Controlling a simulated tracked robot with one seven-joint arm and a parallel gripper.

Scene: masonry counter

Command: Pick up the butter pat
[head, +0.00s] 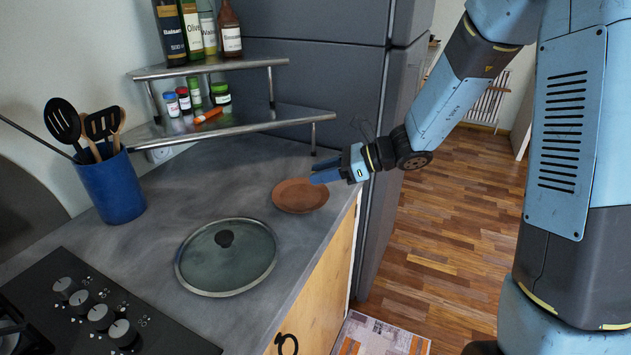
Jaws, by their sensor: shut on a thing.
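My gripper (318,171) is at the right edge of the counter, just above the far right part of a round terracotta plate (293,201). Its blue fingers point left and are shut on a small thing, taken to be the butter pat. I cannot make out the pat itself; it is too small or hidden by the fingers. No butter shows on the visible part of the plate.
A glass lid (228,260) lies in front of the plate. A blue utensil crock (112,188) stands left, and a hob (85,315) is at the front left. A two-tier metal shelf (240,124) holds bottles and jars. A tall dark fridge (310,75) stands behind.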

